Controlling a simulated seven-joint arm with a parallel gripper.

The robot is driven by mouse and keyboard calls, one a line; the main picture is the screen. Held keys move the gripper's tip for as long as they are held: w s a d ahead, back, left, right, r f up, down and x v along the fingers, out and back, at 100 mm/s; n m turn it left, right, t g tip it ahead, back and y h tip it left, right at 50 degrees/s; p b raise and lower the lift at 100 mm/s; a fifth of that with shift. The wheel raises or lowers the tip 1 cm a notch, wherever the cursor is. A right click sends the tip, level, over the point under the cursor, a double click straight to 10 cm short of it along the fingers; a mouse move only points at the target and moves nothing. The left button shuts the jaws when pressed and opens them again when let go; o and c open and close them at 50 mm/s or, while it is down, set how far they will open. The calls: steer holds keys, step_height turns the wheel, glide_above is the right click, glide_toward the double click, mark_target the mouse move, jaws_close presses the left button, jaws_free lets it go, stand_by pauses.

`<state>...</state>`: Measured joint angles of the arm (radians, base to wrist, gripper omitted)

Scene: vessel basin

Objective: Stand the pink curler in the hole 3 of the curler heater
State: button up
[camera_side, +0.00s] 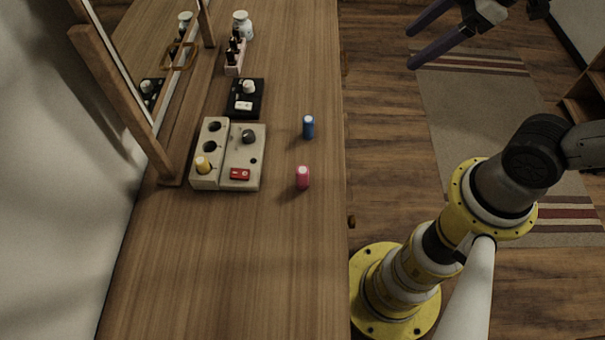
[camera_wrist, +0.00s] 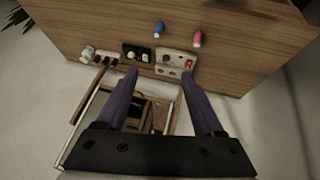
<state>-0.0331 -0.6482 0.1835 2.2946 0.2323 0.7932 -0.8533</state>
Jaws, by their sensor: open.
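The pink curler (camera_side: 303,177) stands upright on the wooden table, to the right of the curler heater (camera_side: 256,158). It also shows in the wrist view (camera_wrist: 197,39). The heater is a beige block with a row of holes along its left side; two look empty and a yellow curler (camera_side: 203,165) stands in the nearest one. I cannot read any hole numbers. The heater also shows in the wrist view (camera_wrist: 176,56). My gripper (camera_side: 412,50) is open and empty, high up and right of the table, well apart from the curler; its purple fingers show in the wrist view (camera_wrist: 160,80).
A blue curler (camera_side: 308,127) stands on the table behind the pink one. A black tray (camera_side: 259,106) with small white items, a pink bottle holder (camera_side: 235,62) and a white jar (camera_side: 243,25) stand farther back. A wood-framed mirror (camera_side: 120,75) rises at the left. The near tabletop is clear.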

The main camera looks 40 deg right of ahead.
steer(key=w+a+f+n+g+y, duration=0.1)
steer(key=w+a+f+n, duration=0.25)
steer(key=w, duration=0.25)
steer(key=n+g+y, duration=0.1)
steer(key=n+g, duration=0.3)
glide_toward(302, 170)
steer(key=x, duration=0.4)
steer(key=shift+a+f, duration=0.1)
steer(key=shift+a, duration=0.05)
steer(key=shift+x, duration=2.95)
jaws_close()
